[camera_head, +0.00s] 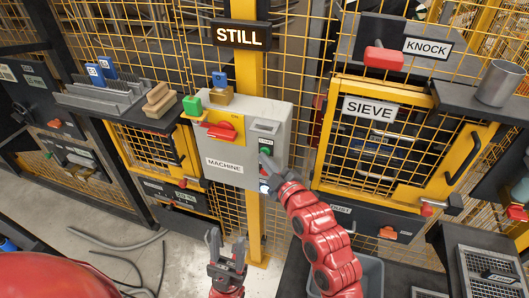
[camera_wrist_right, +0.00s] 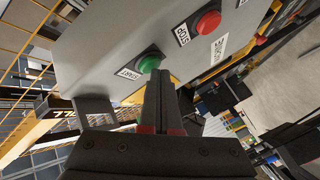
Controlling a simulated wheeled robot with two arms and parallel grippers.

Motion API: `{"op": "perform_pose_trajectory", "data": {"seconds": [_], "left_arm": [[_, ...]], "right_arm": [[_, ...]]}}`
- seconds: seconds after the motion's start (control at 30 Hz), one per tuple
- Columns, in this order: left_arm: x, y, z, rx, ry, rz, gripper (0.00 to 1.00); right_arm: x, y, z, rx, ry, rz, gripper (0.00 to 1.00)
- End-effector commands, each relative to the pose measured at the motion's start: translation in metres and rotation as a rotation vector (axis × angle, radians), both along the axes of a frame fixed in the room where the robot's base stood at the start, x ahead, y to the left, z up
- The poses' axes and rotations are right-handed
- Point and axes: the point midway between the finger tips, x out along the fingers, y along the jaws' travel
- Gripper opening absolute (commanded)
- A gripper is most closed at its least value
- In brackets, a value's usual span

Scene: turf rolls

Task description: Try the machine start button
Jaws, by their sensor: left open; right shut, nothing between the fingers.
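The grey machine box (camera_head: 231,169) is mounted on the yellow post and carries a MACHINE label. In the right wrist view, its green START button (camera_wrist_right: 150,63) and red STOP button (camera_wrist_right: 207,23) face me. My right gripper (camera_head: 266,161) is shut and empty at the box's right side. In the wrist view its fingertips (camera_wrist_right: 158,76) are right at the START button's edge; I cannot tell whether they press it. A red rotary handle (camera_head: 221,131) sits on a yellow plate on the box. The sign above reads STILL (camera_head: 240,35). My left gripper (camera_head: 228,245) is open, low and empty.
A SIEVE cage door (camera_head: 369,150) stands to the right, with a red KNOCK handle (camera_head: 383,57) above it. A shelf at left holds blue tags (camera_head: 95,75) and wooden blocks (camera_head: 158,100). A metal cup (camera_head: 499,82) stands at far right. Hoses lie on the floor.

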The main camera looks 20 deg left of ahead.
Motion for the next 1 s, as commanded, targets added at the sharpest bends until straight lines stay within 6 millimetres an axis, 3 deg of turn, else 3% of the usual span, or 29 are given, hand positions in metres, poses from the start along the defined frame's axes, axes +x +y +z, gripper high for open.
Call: {"op": "perform_pose_trajectory", "data": {"seconds": [0.2, 0.57, 1.0], "left_arm": [[0.000, 0.000, -0.001, 0.000, 0.000, 0.000, 0.50], [0.000, 0.000, -0.001, 0.000, 0.000, 0.000, 0.50], [0.000, 0.000, 0.002, 0.000, 0.000, 0.000, 0.50]], "right_arm": [[-0.012, 0.000, -0.001, 0.001, 0.001, 0.000, 0.00], [-0.014, 0.000, 0.000, 0.001, 0.001, 0.001, 0.00], [-0.055, 0.002, -0.001, -0.001, 0.002, 0.002, 0.00]]}}
